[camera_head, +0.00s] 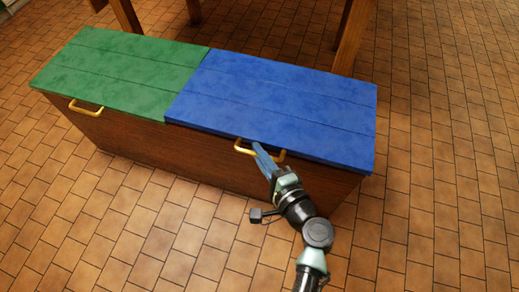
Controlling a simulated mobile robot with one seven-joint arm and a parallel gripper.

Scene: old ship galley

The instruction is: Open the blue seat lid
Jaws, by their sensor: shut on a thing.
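The blue seat lid (280,100) lies flat and closed on the right half of a wooden bench box. A yellow handle (243,149) sits at its front edge. My gripper (259,148) reaches up from the lower right and is shut on this handle near its middle. The fingers hide part of the handle. The fine contact between fingertips and handle is too small to see.
A green lid (122,70) with its own yellow handle (86,108) covers the left half of the wooden box (190,149). Wooden legs (352,37) stand behind the box. The tiled floor (447,190) is clear in front and to the right.

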